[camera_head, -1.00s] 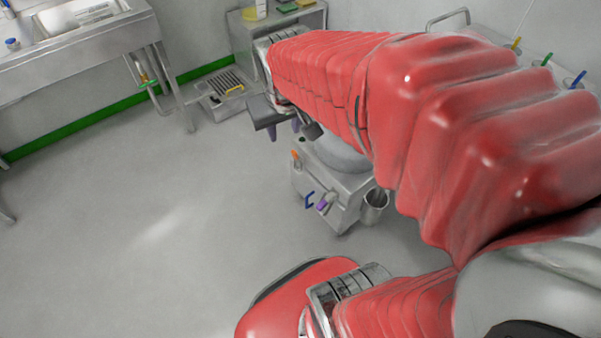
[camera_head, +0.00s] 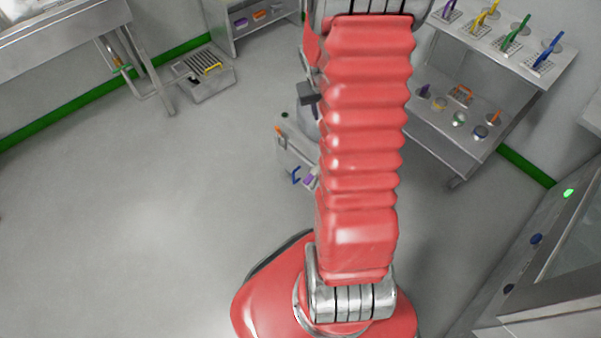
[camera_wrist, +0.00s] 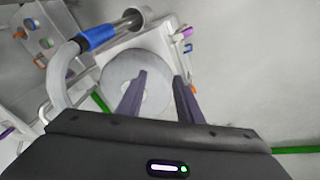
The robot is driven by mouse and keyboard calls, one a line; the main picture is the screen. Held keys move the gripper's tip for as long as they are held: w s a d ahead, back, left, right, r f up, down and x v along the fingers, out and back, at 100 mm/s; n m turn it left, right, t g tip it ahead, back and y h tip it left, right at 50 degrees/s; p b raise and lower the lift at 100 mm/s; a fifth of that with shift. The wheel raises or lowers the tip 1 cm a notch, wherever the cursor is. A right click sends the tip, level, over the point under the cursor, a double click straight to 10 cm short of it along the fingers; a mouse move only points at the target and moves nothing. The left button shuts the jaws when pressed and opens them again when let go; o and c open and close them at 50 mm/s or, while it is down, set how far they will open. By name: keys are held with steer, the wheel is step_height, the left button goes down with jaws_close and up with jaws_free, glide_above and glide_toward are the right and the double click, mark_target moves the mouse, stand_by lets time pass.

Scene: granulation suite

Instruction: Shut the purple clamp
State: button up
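The purple clamp (camera_head: 309,180) shows in the head view as a small purple piece on the side of a grey machine (camera_head: 292,152), partly behind my arm. In the wrist view a small purple piece (camera_wrist: 187,32), likely the same clamp, is at the machine's upper right, beyond my fingertips. Whether the clamp is open or shut is too small to tell. My gripper (camera_wrist: 161,76) is open and empty, its two dark fingers apart over the machine's round pale lid (camera_wrist: 120,75). In the head view my arm hides most of the gripper.
A blue handle (camera_head: 296,176) sits beside the purple clamp. In the wrist view, a pale hose with a blue sleeve (camera_wrist: 97,37) crosses at upper left. A shelved cart (camera_head: 440,132) stands at right, a sink bench (camera_head: 70,42) at left. The left floor is clear.

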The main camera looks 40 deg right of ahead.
steer(key=s+d+f+m, duration=0.1)
steer(key=s+d+f, duration=0.35)
steer(key=f, duration=0.65)
steer(key=s+d+f+m+y, duration=0.1)
steer(key=s+d+f, duration=0.3)
steer(key=f, duration=0.8)
steer(key=s+d+f+m, duration=0.1)
steer(key=s+d+f, duration=0.3)
steer(key=f, duration=0.7)
steer(key=m+t+y, duration=0.3)
steer(key=m+t, duration=0.1)
steer(key=t, duration=1.3)
glide_toward(312, 175)
steer(key=a+f, duration=0.1)
steer(key=shift+s+a+f, duration=0.15)
steer(key=shift+a+f, duration=0.05)
steer(key=w+a, duration=0.1)
steer(key=w, duration=1.2)
steer(key=shift+w, duration=0.35)
